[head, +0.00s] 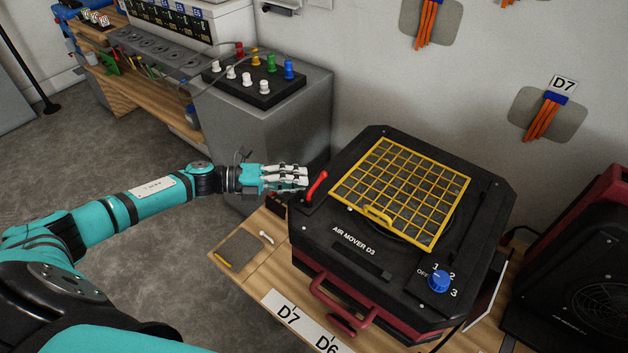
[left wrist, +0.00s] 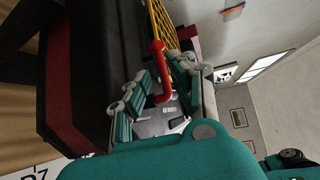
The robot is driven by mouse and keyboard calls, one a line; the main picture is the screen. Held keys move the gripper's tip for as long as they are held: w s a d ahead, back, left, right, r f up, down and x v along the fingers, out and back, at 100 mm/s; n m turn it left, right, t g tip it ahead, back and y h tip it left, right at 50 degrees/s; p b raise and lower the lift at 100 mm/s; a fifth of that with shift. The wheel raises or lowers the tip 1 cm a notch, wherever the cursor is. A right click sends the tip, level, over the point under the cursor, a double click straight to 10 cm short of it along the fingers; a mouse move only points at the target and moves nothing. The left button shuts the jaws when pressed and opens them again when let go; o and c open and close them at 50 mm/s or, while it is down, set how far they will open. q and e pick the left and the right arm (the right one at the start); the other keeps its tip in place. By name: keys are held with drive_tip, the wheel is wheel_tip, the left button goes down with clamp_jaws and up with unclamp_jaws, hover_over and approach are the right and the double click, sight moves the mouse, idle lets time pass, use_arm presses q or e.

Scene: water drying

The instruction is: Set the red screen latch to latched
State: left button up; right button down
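The red screen latch (head: 317,186) stands up at the left edge of the black air mover D3, its tip leaning right. It also shows in the left wrist view (left wrist: 161,70), where its end lies in the gap between my fingers. My left gripper (head: 298,179) is just left of the latch, with its fingers pointing at it. In the left wrist view the fingers (left wrist: 165,95) are spread apart and do not look closed on the latch; I cannot tell whether they touch it. The yellow screen (head: 402,190) lies flat on top of the air mover. My right gripper is not in view.
A blue dial (head: 439,281) is at the air mover's front right corner. A grey pad (head: 240,250) lies on the wooden bench at the left. A grey cabinet with a black peg board (head: 255,85) stands behind my left arm. Another air mover (head: 585,270) is at the right.

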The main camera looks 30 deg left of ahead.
use_arm(q)
drive_tip(key=f+v, duration=0.1)
drive_tip(key=v, duration=0.5)
drive_tip(key=shift+s+a+r, duration=0.2)
drive_tip(key=shift+a+r, duration=0.05)
drive_tip(key=shift+r, duration=0.25)
